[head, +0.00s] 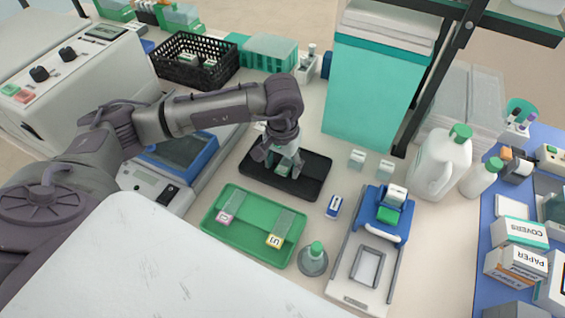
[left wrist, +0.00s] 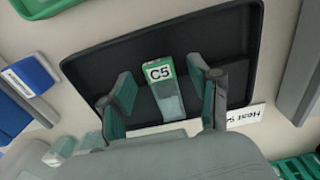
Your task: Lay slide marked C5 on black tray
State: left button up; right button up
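The slide marked C5 (left wrist: 166,98) has a green label end and a clear glass end. In the left wrist view it appears to lie flat on the black tray (left wrist: 95,68), near one long edge. The black tray also shows in the head view (head: 313,182). My left gripper (head: 283,162) is over the tray, pointing down. In the left wrist view its fingers (left wrist: 163,95) are open, one on each side of the slide, with a gap to it on both sides. In the head view the fingers partly hide the slide. My right gripper is not in view.
A green tray (head: 250,253) in front of the black tray holds two slides with pink and yellow labels. A small bottle (head: 315,258) and a blue-and-white block (head: 333,207) stand to its right. A black basket (head: 222,52) is behind; a blue-handled device (head: 385,238) is at right.

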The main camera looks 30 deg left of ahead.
pick_arm(q)
notch_tip(320, 180, up, 12)
dwell(0.6)
